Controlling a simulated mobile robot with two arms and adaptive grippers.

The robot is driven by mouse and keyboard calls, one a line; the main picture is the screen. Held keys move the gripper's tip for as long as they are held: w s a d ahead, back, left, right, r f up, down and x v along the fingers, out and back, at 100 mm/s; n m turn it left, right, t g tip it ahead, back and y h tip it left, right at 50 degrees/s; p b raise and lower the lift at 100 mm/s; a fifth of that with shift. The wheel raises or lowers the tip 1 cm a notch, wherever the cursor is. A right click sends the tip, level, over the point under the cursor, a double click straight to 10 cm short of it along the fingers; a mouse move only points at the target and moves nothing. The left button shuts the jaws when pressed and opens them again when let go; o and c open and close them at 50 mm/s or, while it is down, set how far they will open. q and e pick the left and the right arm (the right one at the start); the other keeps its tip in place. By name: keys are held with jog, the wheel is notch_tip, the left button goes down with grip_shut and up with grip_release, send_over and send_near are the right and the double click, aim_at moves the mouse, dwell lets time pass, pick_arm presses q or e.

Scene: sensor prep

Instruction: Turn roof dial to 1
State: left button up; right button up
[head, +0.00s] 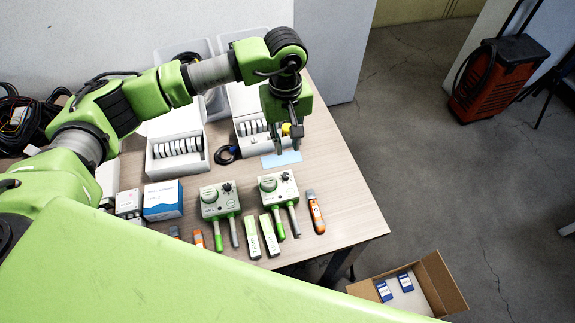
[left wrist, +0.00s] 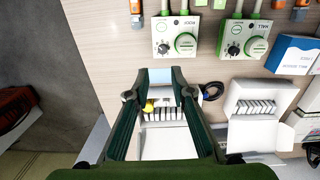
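The number the dial points to is too small to read. My left gripper (head: 288,146) is open and empty, pointing down behind the roof unit and apart from it. Its spread fingers show in the left wrist view (left wrist: 160,95). My right gripper is out of view.
The hall unit (head: 215,211) stands left of the roof unit. An orange tool (head: 315,212) lies to the right.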

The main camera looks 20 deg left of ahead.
aim_at(286, 175)
pick_arm(q)
notch_tip(286, 175, down, 12)
jog(key=p, duration=0.3)
jog(key=shift+s+a+f+p, duration=0.1)
jog(key=shift+a+p, duration=0.05)
jog(key=shift+p, duration=0.15)
jog(key=shift+f, duration=0.7)
grip_shut()
